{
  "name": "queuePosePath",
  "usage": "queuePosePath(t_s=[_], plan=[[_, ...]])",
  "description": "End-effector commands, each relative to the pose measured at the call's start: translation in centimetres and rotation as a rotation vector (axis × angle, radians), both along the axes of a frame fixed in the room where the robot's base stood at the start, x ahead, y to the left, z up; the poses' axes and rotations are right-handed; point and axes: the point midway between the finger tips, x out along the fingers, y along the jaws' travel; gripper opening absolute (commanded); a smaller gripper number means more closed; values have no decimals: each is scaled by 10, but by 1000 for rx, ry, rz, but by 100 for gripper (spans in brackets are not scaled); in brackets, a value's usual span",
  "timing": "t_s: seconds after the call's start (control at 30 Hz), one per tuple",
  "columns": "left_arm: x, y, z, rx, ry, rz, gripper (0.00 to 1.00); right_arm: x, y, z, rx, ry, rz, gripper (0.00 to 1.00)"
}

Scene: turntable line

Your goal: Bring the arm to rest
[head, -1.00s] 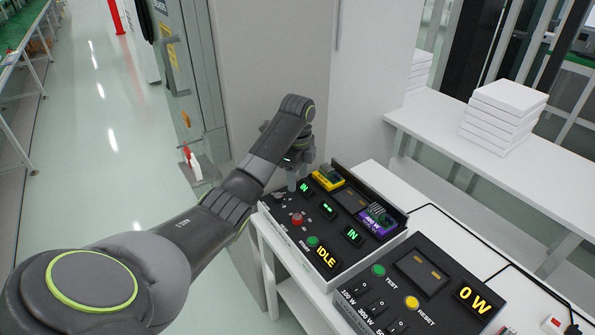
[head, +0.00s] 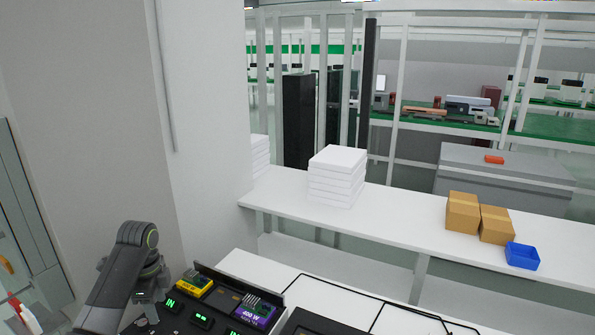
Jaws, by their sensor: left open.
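My left arm comes in at the lower left, with its dark wrist upright at the left end of the black control panel (head: 201,320). My left gripper (head: 149,295) is open, beside the panel's back left part; its fingertips are small and partly hidden by the arm. I see nothing held in it. The panel carries a yellow module (head: 194,283) and a purple module marked 400 W (head: 257,313), with green lit IN displays. The panel's front is cut off by the picture's bottom edge. My right gripper is not in view.
A grey cabinet wall (head: 90,110) stands close behind the arm. A white table (head: 400,232) holds a stack of white boxes (head: 336,180), two brown cartons (head: 462,213) and a blue bin (head: 522,257). Black cable lies on the white worktop (head: 330,297).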

Motion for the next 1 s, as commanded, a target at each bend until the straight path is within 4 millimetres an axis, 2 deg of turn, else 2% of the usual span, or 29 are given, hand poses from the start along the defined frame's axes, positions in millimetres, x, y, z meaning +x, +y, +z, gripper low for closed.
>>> queuePosePath(t_s=[0.03, 0.2, 0.4, 0.5, 0.63, 0.8, 1.0], plan=[[-14, -4, -22, 8, -2, 38, 52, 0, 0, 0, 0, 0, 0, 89], [-64, -18, -79, 31, -49, 216, 52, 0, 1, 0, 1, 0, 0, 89], [-133, -36, -126, 24, -117, 447, 52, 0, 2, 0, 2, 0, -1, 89], [-170, -44, -140, 10, -154, 572, 52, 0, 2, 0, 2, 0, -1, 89], [-220, -54, -149, -17, -201, 744, 52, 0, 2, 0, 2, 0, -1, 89], [-280, -64, -145, -55, -263, 973, 52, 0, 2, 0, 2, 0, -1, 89], [-326, -69, -130, -88, -319, 1167, 52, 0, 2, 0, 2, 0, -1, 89]])
